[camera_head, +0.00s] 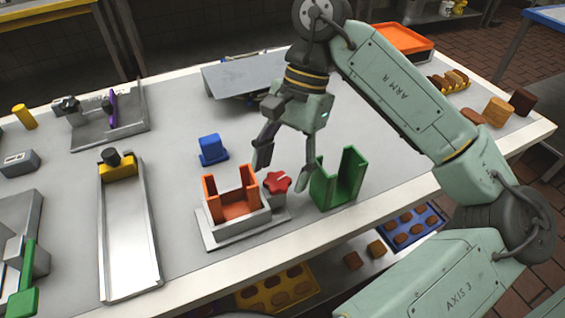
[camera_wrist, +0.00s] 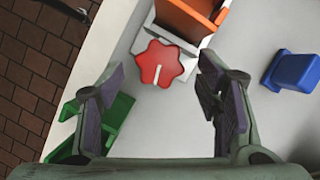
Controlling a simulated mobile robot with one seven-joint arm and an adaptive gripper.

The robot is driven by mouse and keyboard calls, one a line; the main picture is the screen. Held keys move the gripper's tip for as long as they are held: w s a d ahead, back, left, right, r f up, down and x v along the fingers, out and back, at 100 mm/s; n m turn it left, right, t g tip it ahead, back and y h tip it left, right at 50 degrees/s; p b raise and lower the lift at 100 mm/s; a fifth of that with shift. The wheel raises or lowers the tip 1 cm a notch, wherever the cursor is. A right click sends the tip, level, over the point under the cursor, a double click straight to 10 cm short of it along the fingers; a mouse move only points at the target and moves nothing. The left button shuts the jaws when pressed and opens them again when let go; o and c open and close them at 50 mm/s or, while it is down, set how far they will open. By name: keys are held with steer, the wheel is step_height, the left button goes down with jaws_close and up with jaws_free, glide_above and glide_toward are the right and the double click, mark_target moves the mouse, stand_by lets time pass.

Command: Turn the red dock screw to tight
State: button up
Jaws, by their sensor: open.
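The red dock screw (camera_head: 277,182) is a lobed knob at the right end of the grey dock base (camera_head: 238,229), beside the orange U-shaped holder (camera_head: 231,202). In the wrist view the red screw (camera_wrist: 160,64) shows a pale line mark on its top, and the orange holder (camera_wrist: 190,18) is just above it. My gripper (camera_head: 284,180) is open and empty over the screw. In the wrist view my gripper's fingers (camera_wrist: 157,85) are spread wide, one on each side of the screw and apart from it. Whether it is tight cannot be told.
A green U-shaped holder (camera_head: 340,180) stands close to the right of the screw. A blue block (camera_head: 212,149) sits behind the dock. A metal channel tray (camera_head: 130,240) lies to the left. The table's front edge is near the dock, with trays on a shelf below.

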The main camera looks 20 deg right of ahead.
steer(key=shift+c, duration=0.4)
steer(key=c, duration=1.1)
